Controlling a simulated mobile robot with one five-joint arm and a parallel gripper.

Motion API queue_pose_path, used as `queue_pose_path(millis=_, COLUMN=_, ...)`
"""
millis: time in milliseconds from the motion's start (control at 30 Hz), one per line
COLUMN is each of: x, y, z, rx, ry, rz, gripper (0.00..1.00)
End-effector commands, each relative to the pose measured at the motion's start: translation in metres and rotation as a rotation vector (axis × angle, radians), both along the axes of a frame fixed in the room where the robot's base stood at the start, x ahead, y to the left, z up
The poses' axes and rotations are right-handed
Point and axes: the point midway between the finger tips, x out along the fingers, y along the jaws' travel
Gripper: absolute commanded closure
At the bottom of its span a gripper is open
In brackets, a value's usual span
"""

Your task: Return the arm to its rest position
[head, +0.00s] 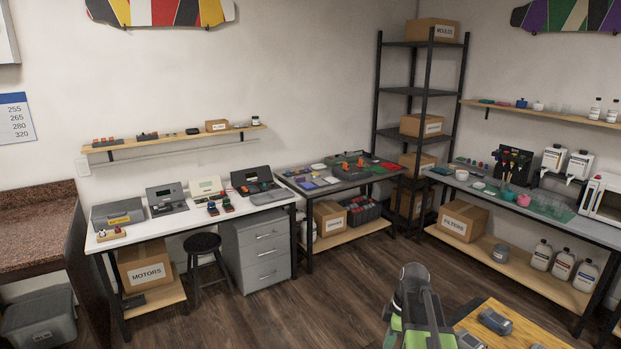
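My arm (417,312), grey and green, rises into the bottom of the head view, right of the middle. Its rounded grey upper end stands over the dark wood floor, left of a yellow-topped surface. I cannot make out any gripper fingers, and whether anything is held does not show.
The yellow-topped surface (515,325) with grey devices (495,321) is close to my arm's right. A white workbench (190,219), a black stool (205,245), a grey drawer unit (262,255) and a black shelf rack (410,85) stand farther back. The middle floor (320,305) is clear.

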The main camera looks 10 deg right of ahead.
Motion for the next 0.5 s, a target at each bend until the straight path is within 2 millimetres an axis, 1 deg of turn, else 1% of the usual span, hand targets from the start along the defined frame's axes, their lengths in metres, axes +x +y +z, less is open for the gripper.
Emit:
queue_pose_path(millis=33, x=-0.001, y=0.037, z=-0.001, rx=-0.011, ry=0.012, rz=0.0, gripper=1.0)
queue_pose_path(millis=67, x=-0.001, y=0.056, z=-0.001, rx=-0.019, ry=0.019, rz=-0.011, gripper=1.0)
queue_pose_path(millis=100, x=-0.002, y=0.08, z=-0.001, rx=-0.029, ry=0.029, rz=-0.032, gripper=1.0)
queue_pose_path(millis=167, x=-0.006, y=0.112, z=-0.002, rx=-0.046, ry=0.042, rz=-0.071, gripper=1.0)
queue_pose_path(millis=200, x=-0.009, y=0.131, z=-0.002, rx=-0.057, ry=0.049, rz=-0.107, gripper=1.0)
queue_pose_path(millis=300, x=-0.022, y=0.171, z=-0.003, rx=-0.089, ry=0.065, rz=-0.232, gripper=1.0)
queue_pose_path(millis=333, x=-0.026, y=0.178, z=-0.003, rx=-0.096, ry=0.069, rz=-0.279, gripper=1.0)
queue_pose_path(millis=400, x=-0.034, y=0.184, z=-0.003, rx=-0.115, ry=0.077, rz=-0.406, gripper=1.0)
queue_pose_path(millis=500, x=-0.043, y=0.178, z=-0.003, rx=-0.135, ry=0.086, rz=-0.625, gripper=1.0)
